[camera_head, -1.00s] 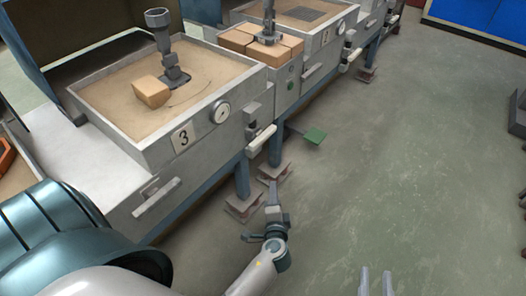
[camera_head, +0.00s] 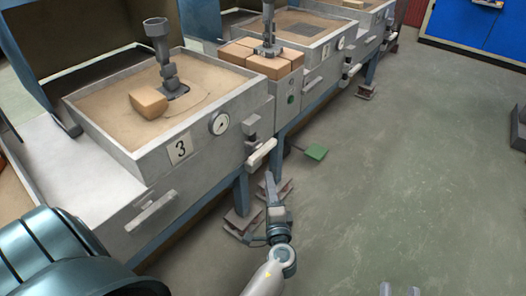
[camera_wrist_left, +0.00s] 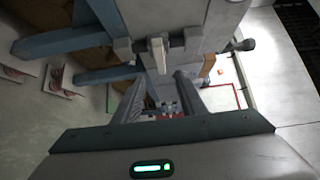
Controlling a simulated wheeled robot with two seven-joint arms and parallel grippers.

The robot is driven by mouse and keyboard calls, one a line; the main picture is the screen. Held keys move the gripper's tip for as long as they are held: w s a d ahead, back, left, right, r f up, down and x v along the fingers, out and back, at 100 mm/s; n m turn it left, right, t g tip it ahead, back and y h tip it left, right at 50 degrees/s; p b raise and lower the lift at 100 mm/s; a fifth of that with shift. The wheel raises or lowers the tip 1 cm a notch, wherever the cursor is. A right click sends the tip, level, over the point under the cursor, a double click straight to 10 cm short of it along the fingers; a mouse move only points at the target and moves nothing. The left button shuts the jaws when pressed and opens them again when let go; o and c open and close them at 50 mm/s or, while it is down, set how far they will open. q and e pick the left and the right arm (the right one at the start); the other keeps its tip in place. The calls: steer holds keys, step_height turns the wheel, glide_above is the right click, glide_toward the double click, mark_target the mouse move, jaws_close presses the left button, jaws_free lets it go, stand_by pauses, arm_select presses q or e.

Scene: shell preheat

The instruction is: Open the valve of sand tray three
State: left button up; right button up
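Sand tray three (camera_head: 140,165) is a grey, sand-filled box marked with a "3" plate (camera_head: 180,148) and a round gauge (camera_head: 219,124). A valve with a pale bar handle (camera_head: 261,154) sits at its right front corner. In the left wrist view a pale handle (camera_wrist_left: 158,54) on a dark shaft lies ahead of the fingers. My left gripper (camera_head: 269,178) is just below the valve handle in the head view, apart from it. Its fingers (camera_wrist_left: 160,88) are open and empty. My right gripper (camera_head: 400,290) shows only its two spread fingertips at the bottom edge.
A brown block (camera_head: 148,102) and a grey stand (camera_head: 168,70) are on the sand. More trays continue toward the back.

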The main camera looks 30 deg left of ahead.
mark_target(264, 154)
arm_select(q)
steer(key=x, duration=1.5)
steer(key=shift+w+a, duration=0.45)
steer(key=shift+w, duration=0.1)
arm_select(e)
steer(key=shift+s+r+t, duration=0.4)
steer(key=shift+r+t, duration=0.1)
steer(key=shift+r, duration=0.25)
arm_select(q)
jaws_close()
